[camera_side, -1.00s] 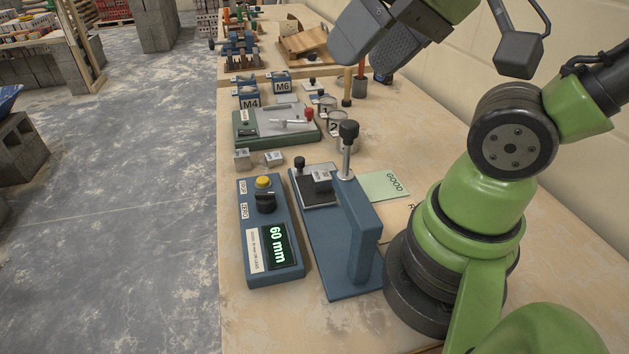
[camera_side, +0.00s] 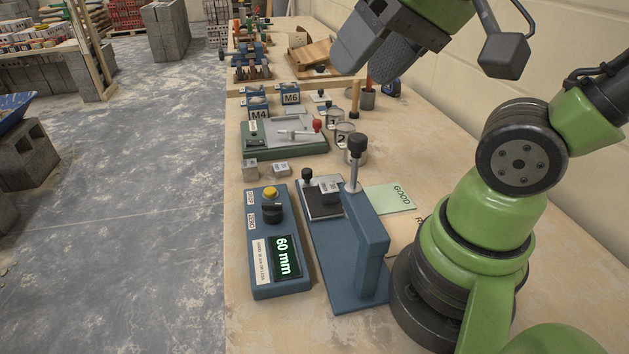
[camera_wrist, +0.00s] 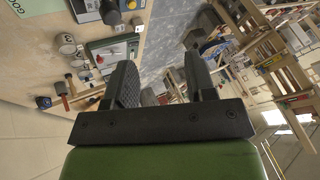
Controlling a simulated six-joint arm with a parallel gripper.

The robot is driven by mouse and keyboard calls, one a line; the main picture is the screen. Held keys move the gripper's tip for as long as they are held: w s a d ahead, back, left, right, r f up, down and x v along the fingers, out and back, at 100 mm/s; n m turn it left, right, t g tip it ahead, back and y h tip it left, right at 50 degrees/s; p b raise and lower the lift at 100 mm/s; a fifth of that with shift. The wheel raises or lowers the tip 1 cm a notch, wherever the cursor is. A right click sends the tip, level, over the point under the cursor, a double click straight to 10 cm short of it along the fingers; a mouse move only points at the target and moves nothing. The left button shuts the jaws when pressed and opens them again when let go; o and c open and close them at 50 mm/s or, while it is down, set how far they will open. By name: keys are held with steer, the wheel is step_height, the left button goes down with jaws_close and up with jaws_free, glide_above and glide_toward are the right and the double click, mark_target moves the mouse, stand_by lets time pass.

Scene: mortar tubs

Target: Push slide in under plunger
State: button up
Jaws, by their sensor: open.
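The gauge stand (camera_side: 345,270) is blue, with an upright column on a long base. The plunger (camera_side: 355,165), a metal rod with a black knob, stands at the column's top. The slide (camera_side: 320,208) is a dark plate at the base's far end, with a small black knob (camera_side: 307,175) at its far left corner. A grey metal block (camera_side: 330,188) with a label sits on the slide, left of the plunger in the picture. My gripper (camera_side: 362,62) is open and empty, high above the bench beyond the stand. Its fingers also show apart in the wrist view (camera_wrist: 160,78).
A blue readout box (camera_side: 275,240) showing 60 mm stands left of the stand. A green GOOD card (camera_side: 391,198) lies to the right. Two small metal blocks (camera_side: 265,169), a green-based fixture (camera_side: 285,138) and tins (camera_side: 343,135) stand farther back.

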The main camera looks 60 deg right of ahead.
steer(key=w+d+f+m+g, duration=0.2)
steer(key=w+d+m, duration=0.15)
steer(key=w, duration=0.35)
steer(key=m+g+h, duration=0.2)
steer(key=m+g, duration=0.3)
steer(key=m, duration=0.4)
glide_above(307, 170)
step_height(307, 170, down, 16)
steer(key=shift+f+m, duration=0.25)
steer(key=shift+f, duration=0.3)
step_height(307, 170, down, 9)
steer(key=shift+c, duration=0.3)
